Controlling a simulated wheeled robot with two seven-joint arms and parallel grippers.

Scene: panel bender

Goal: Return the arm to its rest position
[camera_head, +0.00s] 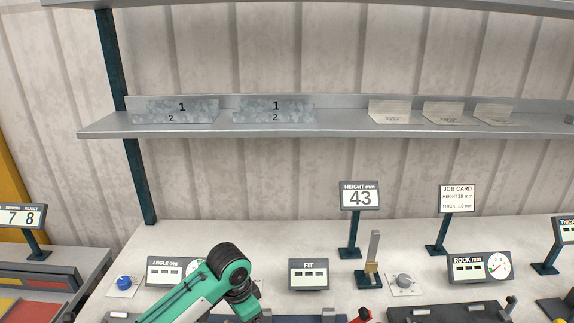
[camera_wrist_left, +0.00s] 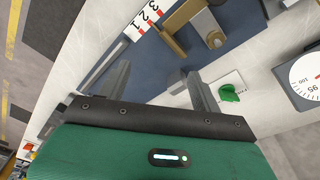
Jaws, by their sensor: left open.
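My left arm (camera_head: 205,292), green with black joints, reaches in from the bottom left in the head view. Its gripper is below the frame there. In the left wrist view my left gripper (camera_wrist_left: 160,88) is open, with two grey fingers apart and nothing between them. It is above a blue-grey plate (camera_wrist_left: 165,62) with a numbered scale (camera_wrist_left: 148,18). A brass-coloured block (camera_wrist_left: 167,38) stands on that plate beyond the fingers. A green knob (camera_wrist_left: 229,93) lies to the right of the right finger. My right gripper is not in view.
The bench (camera_head: 300,232) carries displays, including a height display (camera_head: 360,196) reading 43 and a FIT display (camera_head: 309,274). A job card (camera_head: 458,198) stands at the right. The shelf (camera_head: 345,130) above holds bent metal pieces (camera_head: 276,108). The bench's back strip is fairly clear.

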